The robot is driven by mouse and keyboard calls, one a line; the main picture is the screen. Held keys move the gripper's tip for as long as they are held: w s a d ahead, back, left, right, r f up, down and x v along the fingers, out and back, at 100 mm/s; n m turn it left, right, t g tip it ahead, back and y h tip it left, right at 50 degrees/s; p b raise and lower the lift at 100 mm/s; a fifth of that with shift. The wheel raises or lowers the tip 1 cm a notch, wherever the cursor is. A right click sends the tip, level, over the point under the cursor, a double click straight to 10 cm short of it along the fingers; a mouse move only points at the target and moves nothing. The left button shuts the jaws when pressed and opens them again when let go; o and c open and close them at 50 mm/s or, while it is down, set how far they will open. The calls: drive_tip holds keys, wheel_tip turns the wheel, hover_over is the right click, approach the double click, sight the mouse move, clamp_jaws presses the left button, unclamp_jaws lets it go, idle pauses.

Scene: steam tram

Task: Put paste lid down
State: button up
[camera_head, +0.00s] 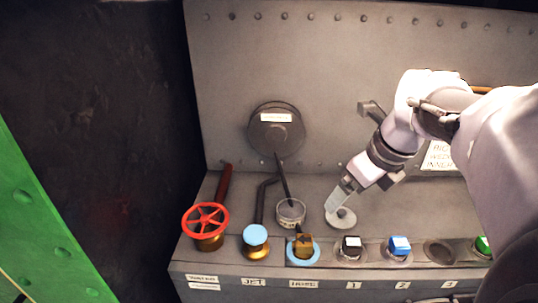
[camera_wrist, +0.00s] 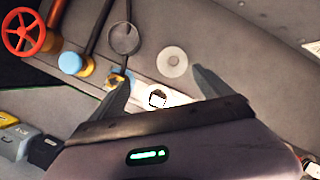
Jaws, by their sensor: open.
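The paste lid, a pale grey disc with a small knob (camera_head: 341,218), lies on the grey ledge right of a round open-topped pot with a stick in it (camera_head: 291,214). In the wrist view the lid (camera_wrist: 172,62) lies flat just beyond my fingertips, apart from the pot (camera_wrist: 124,39). My gripper (camera_head: 338,200) is open and empty, its fingertips at or just above the lid in the head view. I cannot tell whether they touch it. In the wrist view both fingers of my gripper (camera_wrist: 160,84) are spread, with nothing between them.
A red valve wheel (camera_head: 205,219), a blue-topped knob (camera_head: 255,236) and a brass piece on a blue ring (camera_head: 303,247) stand along the front left. A black-and-white block (camera_head: 351,245) and a blue block (camera_head: 399,245) sit in the front row. A riveted wall rises behind.

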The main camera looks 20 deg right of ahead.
drive_tip(key=s+a+f+n+y, duration=0.15)
drive_tip(key=s+a+n, duration=0.25)
drive_tip(key=a+n, duration=0.45)
drive_tip(key=s+a+f+n+t, duration=0.15)
drive_tip(key=s+a+n, duration=0.35)
drive_tip(key=n, duration=0.6)
drive_tip(key=s+a+f+n+y, duration=0.1)
drive_tip(key=s+a+f+n, duration=0.1)
drive_tip(key=a+n, duration=0.7)
wheel_tip(320, 180, down, 9)
drive_tip(key=b, duration=0.8)
drive_tip(key=shift+s+d+r, duration=0.2)
drive_tip(key=shift+h, duration=0.25)
